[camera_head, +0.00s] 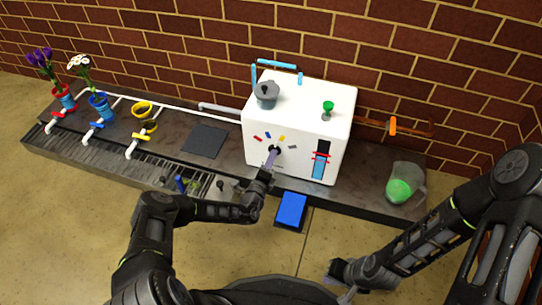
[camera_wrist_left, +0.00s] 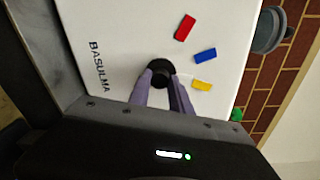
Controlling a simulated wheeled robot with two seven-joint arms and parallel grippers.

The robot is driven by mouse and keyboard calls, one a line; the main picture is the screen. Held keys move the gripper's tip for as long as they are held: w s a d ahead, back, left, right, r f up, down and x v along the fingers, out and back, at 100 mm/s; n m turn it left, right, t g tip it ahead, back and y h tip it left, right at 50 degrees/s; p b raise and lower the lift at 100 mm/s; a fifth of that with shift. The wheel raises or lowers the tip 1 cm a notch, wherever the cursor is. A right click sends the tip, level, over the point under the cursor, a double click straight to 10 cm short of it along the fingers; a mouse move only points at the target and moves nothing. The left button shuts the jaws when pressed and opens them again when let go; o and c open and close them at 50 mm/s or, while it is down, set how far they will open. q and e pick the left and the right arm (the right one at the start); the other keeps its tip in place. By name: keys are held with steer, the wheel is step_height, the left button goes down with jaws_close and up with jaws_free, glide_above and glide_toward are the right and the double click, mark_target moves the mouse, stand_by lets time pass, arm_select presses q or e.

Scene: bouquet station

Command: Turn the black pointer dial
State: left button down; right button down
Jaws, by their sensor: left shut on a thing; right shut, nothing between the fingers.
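The black pointer dial (camera_wrist_left: 159,71) is a round black knob on the front of the white machine (camera_head: 330,105). Red (camera_wrist_left: 185,27), blue (camera_wrist_left: 205,55) and yellow (camera_wrist_left: 202,85) marks lie around it; the head view also shows a grey mark (camera_head: 293,147). My left gripper (camera_wrist_left: 166,84) is shut on the dial, its purplish fingers at either side of it. In the head view, the left gripper (camera_head: 272,157) reaches the machine's front and mostly covers the dial. A pale pointer line by the fingers seems to aim near the yellow mark. My right gripper (camera_head: 335,272) is shut and empty, low at the right.
A blue pad (camera_head: 291,209) lies before the machine. A clear jug (camera_head: 405,184) with green contents stands right. Flower pots (camera_head: 66,96) and coloured taps line the left. A grey funnel (camera_head: 266,94) and green knob (camera_head: 327,107) top the machine. The brick wall is close behind.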

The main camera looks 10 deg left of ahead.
arm_select(q)
steer(key=shift+m+p, duration=0.45)
steer(key=shift+m, duration=0.65)
steer(key=c, duration=1.2)
jaws_free()
steer(key=s+p, duration=0.1)
steer(key=s, duration=0.1)
steer(key=s+p, duration=0.1)
steer(key=s, duration=0.2)
steer(key=s+p, duration=0.1)
steer(key=s, duration=0.1)
steer(key=shift+s+a+r, duration=0.2)
steer(key=shift+s+a, duration=0.1)
steer(key=shift+s, duration=0.1)
steer(key=shift+r, duration=0.1)
